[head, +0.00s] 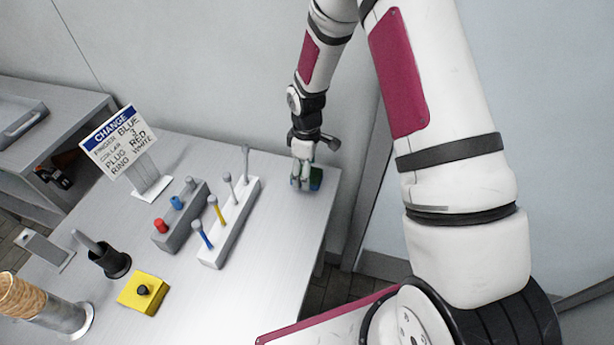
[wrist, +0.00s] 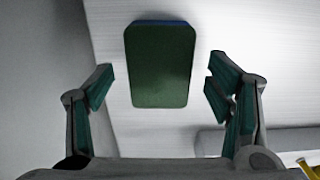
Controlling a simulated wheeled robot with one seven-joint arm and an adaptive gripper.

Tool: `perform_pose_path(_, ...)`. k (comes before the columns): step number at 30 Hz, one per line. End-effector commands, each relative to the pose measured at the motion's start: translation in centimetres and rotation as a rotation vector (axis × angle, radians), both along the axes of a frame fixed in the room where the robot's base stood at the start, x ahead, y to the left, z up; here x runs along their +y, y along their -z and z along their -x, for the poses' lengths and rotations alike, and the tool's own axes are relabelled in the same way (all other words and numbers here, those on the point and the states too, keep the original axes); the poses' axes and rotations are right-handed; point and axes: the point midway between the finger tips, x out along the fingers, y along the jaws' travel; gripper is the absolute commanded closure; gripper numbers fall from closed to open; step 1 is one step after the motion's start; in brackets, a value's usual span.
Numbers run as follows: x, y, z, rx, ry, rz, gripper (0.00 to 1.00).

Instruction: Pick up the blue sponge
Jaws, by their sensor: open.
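The sponge (wrist: 160,68) lies on the table and shows a dark green top face with a thin blue edge at its far side in the wrist view. In the head view the sponge (head: 316,179) is near the table's right back corner, partly hidden by my gripper (head: 303,184). In the wrist view my gripper (wrist: 160,88) is open, with one finger on each side of the sponge. A gap shows between the sponge and each finger. I cannot tell how far the fingertips are above the table.
A white rack (head: 229,222) with upright pegs stands left of my gripper, beside a grey block (head: 181,215) with coloured plugs. A sign (head: 119,140) stands behind them. A yellow button box (head: 143,293) is at the front. The table's right edge and the back wall are close to the sponge.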

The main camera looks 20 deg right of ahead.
Motion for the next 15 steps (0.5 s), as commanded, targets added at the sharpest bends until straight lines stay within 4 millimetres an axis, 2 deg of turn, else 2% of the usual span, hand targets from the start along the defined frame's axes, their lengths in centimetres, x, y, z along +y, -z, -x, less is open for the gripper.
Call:
perform_pose_path(4,0.0,1.5,0.0,0.001,0.0,-0.001,0.27)
perform_pose_path(12,0.0,1.8,-0.1,-0.001,0.0,0.0,0.27)
perform_pose_path(13,0.0,1.8,-0.1,-0.001,0.0,0.0,0.29)
perform_pose_path(15,0.0,1.8,-0.1,-0.001,0.0,0.0,0.42)
